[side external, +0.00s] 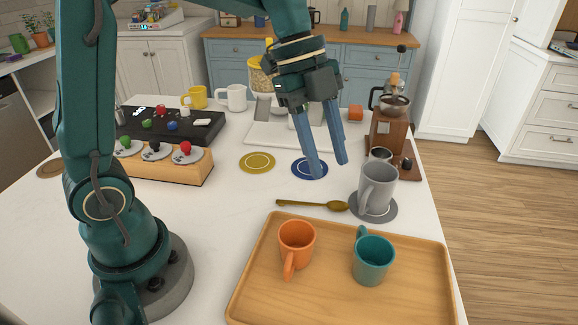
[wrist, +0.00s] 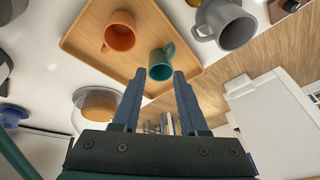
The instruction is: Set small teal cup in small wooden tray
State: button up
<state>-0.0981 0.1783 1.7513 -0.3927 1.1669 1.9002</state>
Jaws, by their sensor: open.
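The small teal cup (side external: 374,262) stands upright inside the wooden tray (side external: 340,308), towards its right side. An orange cup (side external: 297,240) stands in the same tray to its left. In the wrist view the teal cup (wrist: 161,66) shows just beyond the fingertips, with the tray (wrist: 85,42) and the orange cup (wrist: 120,35) around it. My gripper (side external: 328,170) is open and empty, raised above the counter behind the tray, apart from the teal cup. It also shows in the wrist view (wrist: 158,75).
A grey mug (side external: 378,186) stands on a grey coaster behind the tray, near my gripper. A wooden spoon (side external: 312,204) lies left of it. Blue (side external: 300,167) and yellow (side external: 257,162) coasters lie farther back. A coffee grinder (side external: 388,132) stands at the right edge.

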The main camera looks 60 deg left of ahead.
jog(key=s+a+n+t+y, duration=0.2)
jog(key=s+n, duration=0.4)
jog(key=n, duration=0.3)
jog(key=s+a+n+t+y, duration=0.2)
jog(key=s+n, duration=0.4)
jog(key=n, duration=0.4)
jog(key=shift+s+a+f, duration=0.25)
jog(key=shift+f, duration=0.05)
